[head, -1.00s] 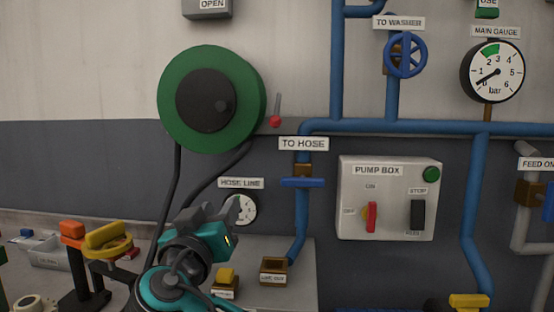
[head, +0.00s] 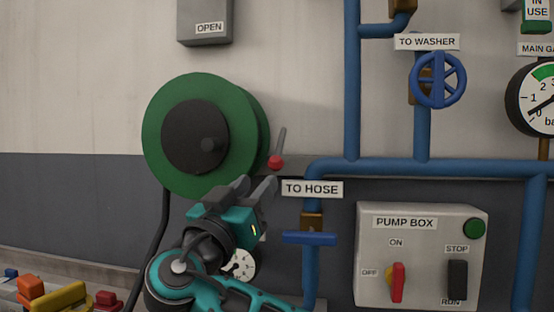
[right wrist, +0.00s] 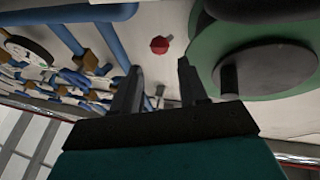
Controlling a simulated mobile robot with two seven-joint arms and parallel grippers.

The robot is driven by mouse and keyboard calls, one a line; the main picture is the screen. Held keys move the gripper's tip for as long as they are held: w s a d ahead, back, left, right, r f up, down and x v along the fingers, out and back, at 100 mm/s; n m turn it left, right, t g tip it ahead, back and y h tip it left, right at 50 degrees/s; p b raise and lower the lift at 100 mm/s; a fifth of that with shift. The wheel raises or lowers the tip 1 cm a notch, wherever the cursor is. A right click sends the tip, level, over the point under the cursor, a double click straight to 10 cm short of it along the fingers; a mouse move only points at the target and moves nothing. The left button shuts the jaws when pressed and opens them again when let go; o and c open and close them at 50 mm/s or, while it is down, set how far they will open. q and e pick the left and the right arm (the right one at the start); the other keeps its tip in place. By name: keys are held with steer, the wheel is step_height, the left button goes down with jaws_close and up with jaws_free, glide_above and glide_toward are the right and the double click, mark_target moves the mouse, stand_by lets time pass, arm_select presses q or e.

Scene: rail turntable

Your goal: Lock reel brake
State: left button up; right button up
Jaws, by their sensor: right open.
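The green hose reel (head: 160,110) with its dark hub (head: 190,138) is on the wall at left of the head view. A lever with a red knob (head: 276,162) and a grey stem rises beside the reel's right edge; I take it for the reel brake. My right gripper (head: 257,187) is just below and left of the red knob, open and empty, apart from it. In the right wrist view the red knob (right wrist: 159,45) lies beyond the open fingertips (right wrist: 160,68), with the reel (right wrist: 205,45) to the right. My left gripper is not in view.
A blue pipe (head: 440,167) with the TO HOSE valve (head: 309,238) runs right of the gripper. The pump box (head: 420,235) stands further right. The hose line gauge (head: 241,264) is partly hidden behind my arm. Coloured items (head: 55,300) lie at lower left.

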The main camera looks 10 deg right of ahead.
mark_target(272, 166)
steer(key=p+x, duration=0.1)
steer(key=x, duration=0.8)
steer(key=shift+w+d+p, duration=0.2)
steer(key=shift+p, duration=0.15)
steer(key=shift+c, duration=0.2)
jaws_close()
